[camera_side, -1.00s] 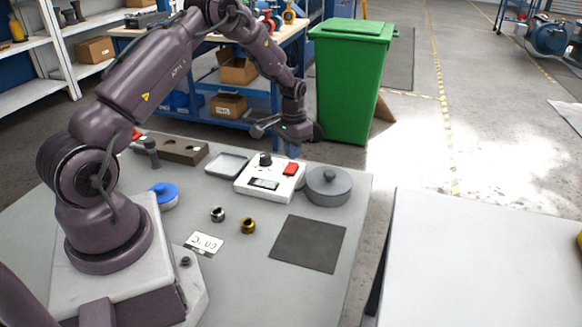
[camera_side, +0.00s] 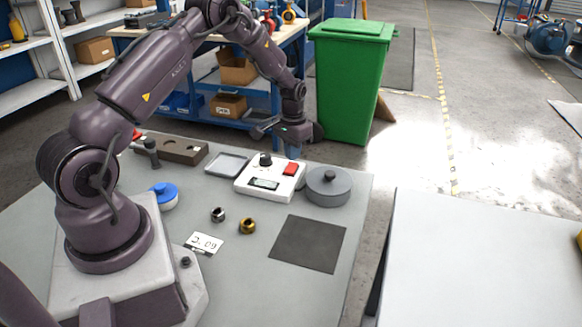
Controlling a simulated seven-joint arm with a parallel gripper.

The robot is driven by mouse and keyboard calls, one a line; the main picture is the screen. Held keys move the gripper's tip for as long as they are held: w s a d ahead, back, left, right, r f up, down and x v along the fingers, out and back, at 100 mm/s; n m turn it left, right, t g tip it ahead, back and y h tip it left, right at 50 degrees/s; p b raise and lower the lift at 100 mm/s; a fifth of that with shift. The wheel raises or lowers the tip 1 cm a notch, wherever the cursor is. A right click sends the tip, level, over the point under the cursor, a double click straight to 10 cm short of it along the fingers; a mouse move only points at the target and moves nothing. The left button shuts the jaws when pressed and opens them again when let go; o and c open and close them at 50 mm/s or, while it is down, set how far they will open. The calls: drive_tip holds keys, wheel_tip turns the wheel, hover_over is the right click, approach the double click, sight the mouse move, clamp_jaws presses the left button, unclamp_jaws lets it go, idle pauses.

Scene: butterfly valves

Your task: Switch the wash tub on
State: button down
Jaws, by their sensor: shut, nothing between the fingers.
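A white box (camera_side: 250,187) with a black knob (camera_side: 265,159), a red switch (camera_side: 291,168) and a small display (camera_side: 264,184) sits on the grey bench; it looks like the wash tub's control unit. A round grey lidded vessel or lid (camera_side: 328,187) with a dark knob stands against its right side. I cannot tell whether the switch is on, and the display is too small to read. My gripper (camera_side: 291,154) is shut and empty, pointing down above the back edge of the white box near the red switch. It appears apart from the switch.
A shallow grey tray (camera_side: 227,165) lies left of the box, with a brown holed block (camera_side: 170,149) beyond. A blue-topped pot (camera_side: 164,195), a steel nut (camera_side: 217,214), a brass nut (camera_side: 247,226), a number card (camera_side: 204,243) and a dark mat (camera_side: 308,245) lie in front. A green bin (camera_side: 347,90) stands behind.

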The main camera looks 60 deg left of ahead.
sight(286, 171)
drive_tip(key=shift+f, duration=1.15)
idle(0.4)
drive_tip(key=shift+r, duration=3.55)
drive_tip(key=s, duration=0.1)
drive_tip(key=d, duration=0.1)
drive_tip(key=s, duration=0.1)
drive_tip(key=shift+s+d+f+n+g, duration=0.25)
drive_tip(key=shift+s+f+n+g, duration=0.05)
drive_tip(key=shift+s+g, duration=0.1)
drive_tip(key=s+d+r+m+t, duration=0.1)
drive_tip(key=s+d+r+t, duration=0.2)
drive_tip(key=s+d+r, duration=0.7)
drive_tip(key=s+d+r+m+t, duration=0.2)
drive_tip(key=s+d+r, duration=0.7)
drive_tip(key=r, duration=0.6)
drive_tip(key=d+t, duration=0.1)
drive_tip(key=d, duration=0.1)
drive_tip(key=shift+s+d+m, duration=0.3)
drive_tip(key=shift+s, duration=0.1)
